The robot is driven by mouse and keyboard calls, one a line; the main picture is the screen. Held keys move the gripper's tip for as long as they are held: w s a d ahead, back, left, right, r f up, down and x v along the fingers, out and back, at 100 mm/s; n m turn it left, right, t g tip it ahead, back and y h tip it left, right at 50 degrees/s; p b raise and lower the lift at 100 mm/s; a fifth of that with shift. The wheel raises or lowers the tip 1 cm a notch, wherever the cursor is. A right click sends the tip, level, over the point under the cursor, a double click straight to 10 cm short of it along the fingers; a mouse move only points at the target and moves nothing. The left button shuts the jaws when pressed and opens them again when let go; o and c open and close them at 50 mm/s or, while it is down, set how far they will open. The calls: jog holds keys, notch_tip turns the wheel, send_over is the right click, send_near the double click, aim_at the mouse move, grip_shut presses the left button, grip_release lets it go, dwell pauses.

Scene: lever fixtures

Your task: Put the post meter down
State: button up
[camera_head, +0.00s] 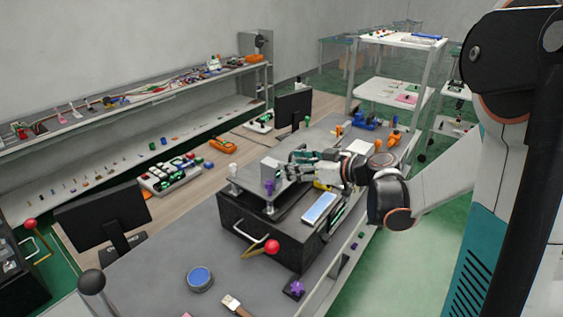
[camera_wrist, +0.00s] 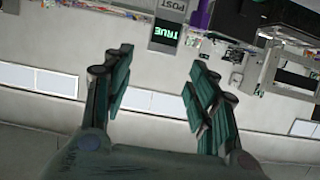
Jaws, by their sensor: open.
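The post meter (camera_wrist: 168,28) shows upside down at the top of the wrist view, a grey block marked POST with a dark screen reading TRUE in green. In the head view a grey upright block (camera_head: 269,171), which looks like the same meter, stands on the raised metal plate (camera_head: 250,193) on a black box. My gripper (camera_head: 290,164) is just to its right. In the wrist view my gripper (camera_wrist: 160,72) has its two fingers spread apart with nothing between them, and the meter lies beyond the fingertips, apart from them.
The black box (camera_head: 262,240) carries a light-blue-screened device (camera_head: 319,208) and a red-knobbed lever (camera_head: 271,246). A blue round tin (camera_head: 200,277) and a brush (camera_head: 236,305) lie on the grey bench. A dark monitor (camera_head: 292,107) stands behind. Bare bench shows at front left.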

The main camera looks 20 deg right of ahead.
jog(key=shift+v, duration=1.5)
